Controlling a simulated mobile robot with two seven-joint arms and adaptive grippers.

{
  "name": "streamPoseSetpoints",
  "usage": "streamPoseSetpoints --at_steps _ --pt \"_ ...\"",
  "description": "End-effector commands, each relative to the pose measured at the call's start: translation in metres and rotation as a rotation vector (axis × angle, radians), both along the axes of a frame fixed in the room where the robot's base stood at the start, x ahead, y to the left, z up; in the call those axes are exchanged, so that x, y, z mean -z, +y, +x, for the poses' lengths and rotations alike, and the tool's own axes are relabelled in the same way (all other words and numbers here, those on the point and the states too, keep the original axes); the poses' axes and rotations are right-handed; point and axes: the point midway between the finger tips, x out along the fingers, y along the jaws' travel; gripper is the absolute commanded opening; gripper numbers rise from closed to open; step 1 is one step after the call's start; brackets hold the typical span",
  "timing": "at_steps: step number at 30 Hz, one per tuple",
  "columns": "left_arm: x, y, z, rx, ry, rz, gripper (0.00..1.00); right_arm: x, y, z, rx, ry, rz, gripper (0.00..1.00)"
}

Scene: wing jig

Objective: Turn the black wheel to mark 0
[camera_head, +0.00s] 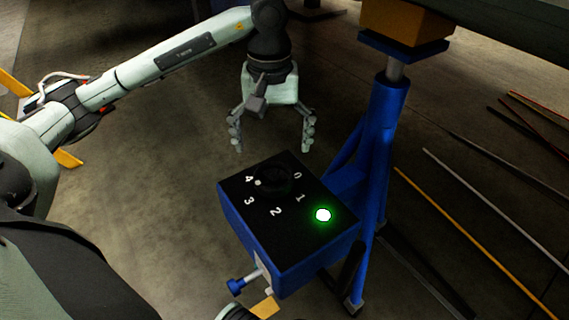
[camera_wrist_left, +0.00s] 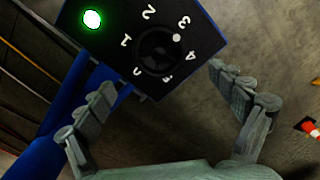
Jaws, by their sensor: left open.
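The black wheel (camera_head: 273,180) sits on the black top of a blue control box (camera_head: 290,255), ringed by white number marks. Its white dot lies by the 4 in the head view. In the left wrist view the wheel (camera_wrist_left: 155,50) shows its dot between 3 and 4, and the 0 mark (camera_wrist_left: 137,72) is on the side nearer my gripper. My left gripper (camera_head: 272,148) is open and empty, hanging beyond the box's far edge, apart from the wheel. Its spread fingers also show in the left wrist view (camera_wrist_left: 160,78).
A green lamp (camera_head: 323,215) glows on the box top. A blue stand post (camera_head: 382,125) rises close behind the box on the right. A blue-knobbed clamp screw (camera_head: 237,286) sticks out below the box. Several rods lie on the floor at the right. Floor left of the box is clear.

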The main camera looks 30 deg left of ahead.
Motion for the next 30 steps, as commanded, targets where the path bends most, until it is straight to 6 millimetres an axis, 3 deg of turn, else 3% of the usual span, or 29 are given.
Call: streamPoseSetpoints --at_steps 12,24,30 --pt "0.063 -0.001 -0.001 -0.001 0.004 -0.004 0.93 -0.013 0.017 0.016 -0.031 -0.100 0.037 0.40" --pt "0.073 -0.001 0.000 -0.001 0.001 -0.004 0.93 -0.017 0.019 0.019 -0.035 -0.120 0.043 0.40" --pt "0.072 -0.001 0.000 -0.001 0.002 -0.005 0.70 -0.016 0.019 0.019 -0.035 -0.119 0.042 0.40"
